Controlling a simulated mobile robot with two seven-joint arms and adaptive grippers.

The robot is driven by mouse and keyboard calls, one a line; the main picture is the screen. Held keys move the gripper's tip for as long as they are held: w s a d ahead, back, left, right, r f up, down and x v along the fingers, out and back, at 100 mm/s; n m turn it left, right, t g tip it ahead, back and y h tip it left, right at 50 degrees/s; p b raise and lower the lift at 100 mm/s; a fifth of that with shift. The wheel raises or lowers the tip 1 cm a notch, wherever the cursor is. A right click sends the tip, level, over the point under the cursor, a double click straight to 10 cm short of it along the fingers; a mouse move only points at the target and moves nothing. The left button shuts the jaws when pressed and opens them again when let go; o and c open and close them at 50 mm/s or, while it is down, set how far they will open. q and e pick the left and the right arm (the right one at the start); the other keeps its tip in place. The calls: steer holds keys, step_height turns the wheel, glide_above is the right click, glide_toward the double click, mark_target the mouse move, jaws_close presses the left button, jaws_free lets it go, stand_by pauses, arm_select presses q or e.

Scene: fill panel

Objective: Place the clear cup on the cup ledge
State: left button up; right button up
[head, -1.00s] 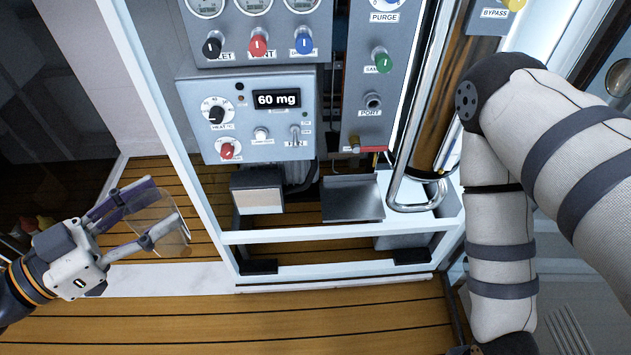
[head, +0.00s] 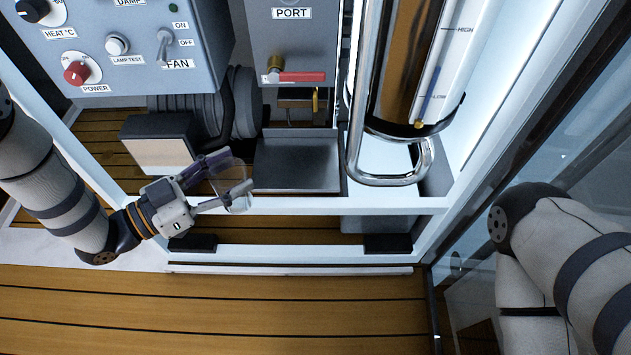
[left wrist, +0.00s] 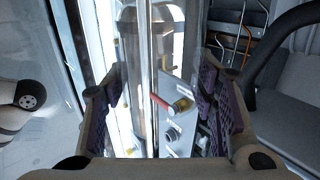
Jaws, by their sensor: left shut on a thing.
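The clear cup (head: 231,180) is see-through and tilted in the head view, held between the fingers of my left gripper (head: 236,172). The left gripper is shut on it. In the left wrist view the purple finger pads (left wrist: 208,108) show on both sides, but the cup is hard to make out between them. The cup ledge looks to be the grey metal tray (head: 298,168) under the port panel. The cup is just left of the ledge and apart from it in the picture; its height over the ledge is hard to tell. My right gripper is out of view.
A white frame rail (head: 300,206) runs across in front of the ledge. A box with a pale front (head: 160,148) stands left of it. A bent metal pipe (head: 392,178) hangs at its right. A red valve handle (head: 302,76) sits above the ledge.

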arm_select(q)
steer(key=shift+w+a+f+b+x, duration=0.15)
steer(key=shift+f+b+x, duration=0.6)
steer(key=shift+x, duration=2.5)
steer(key=shift+w+a+f+b+x, duration=0.1)
steer(key=shift+f+b+x, duration=0.65)
steer(key=shift+x, duration=2.5)
steer(key=shift+w+a+f+b+x, duration=0.2)
steer(key=shift+b+x, duration=1.05)
steer(key=shift+x, duration=2)
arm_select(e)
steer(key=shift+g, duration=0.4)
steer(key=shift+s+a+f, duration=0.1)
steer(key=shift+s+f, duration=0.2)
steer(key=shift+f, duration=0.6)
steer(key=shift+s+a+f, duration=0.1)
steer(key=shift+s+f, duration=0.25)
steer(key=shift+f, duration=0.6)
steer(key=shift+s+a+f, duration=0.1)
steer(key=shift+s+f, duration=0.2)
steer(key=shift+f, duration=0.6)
arm_select(q)
steer(key=shift+s+d+f, duration=0.1)
steer(key=shift+f, duration=0.15)
steer(key=o, duration=1.1)
